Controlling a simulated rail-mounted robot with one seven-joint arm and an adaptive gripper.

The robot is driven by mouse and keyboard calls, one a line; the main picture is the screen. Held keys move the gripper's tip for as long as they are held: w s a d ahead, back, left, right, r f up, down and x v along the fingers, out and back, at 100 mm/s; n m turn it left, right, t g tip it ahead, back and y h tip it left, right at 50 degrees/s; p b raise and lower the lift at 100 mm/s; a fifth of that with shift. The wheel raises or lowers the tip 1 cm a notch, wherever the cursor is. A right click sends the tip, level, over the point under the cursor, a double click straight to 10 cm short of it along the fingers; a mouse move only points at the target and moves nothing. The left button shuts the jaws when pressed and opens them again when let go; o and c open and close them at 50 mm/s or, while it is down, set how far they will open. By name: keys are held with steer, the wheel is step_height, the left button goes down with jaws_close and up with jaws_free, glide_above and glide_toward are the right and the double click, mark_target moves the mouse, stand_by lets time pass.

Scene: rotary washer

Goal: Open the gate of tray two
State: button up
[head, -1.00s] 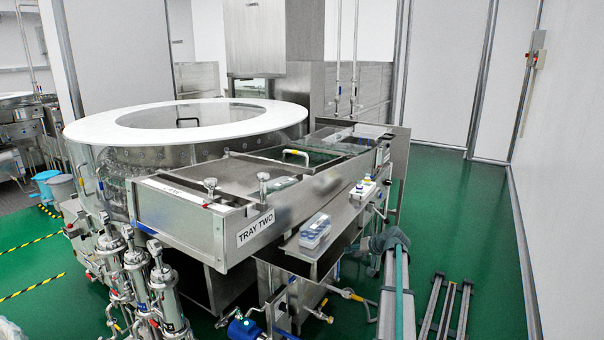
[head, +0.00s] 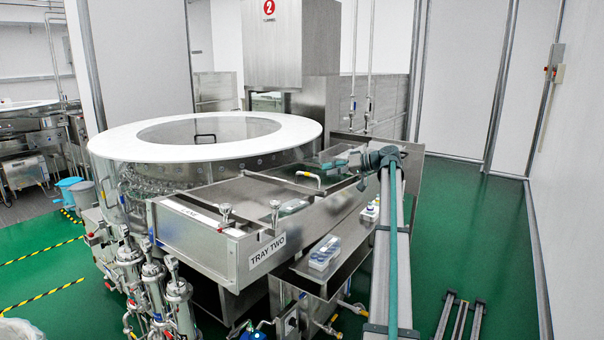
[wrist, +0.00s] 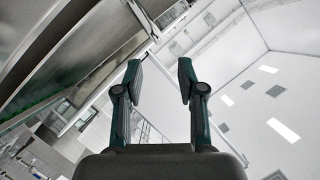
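A pale handle (head: 309,178) sits on the top farther back. I cannot tell which panel is the gate. My arm reaches in from the lower right, and its dark far end is over the tray's right rear side. In the wrist view my gripper (wrist: 159,78) is open, with nothing between its fingers. In the head view I cannot make out its fingers.
The round washer with a white ring top (head: 110,145) stands behind and left of the tray. Steel pipes and valves (head: 180,300) crowd the near left. The green floor (head: 475,235) at right is mostly clear.

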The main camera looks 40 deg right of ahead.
mark_target(307, 174)
steer(key=p+x, duration=0.2)
steer(key=x, duration=0.7)
steer(key=shift+w+a+f+p, duration=0.15)
steer(key=shift+w+f+p, duration=0.05)
steer(key=shift+w+p, duration=0.1)
jaws_close()
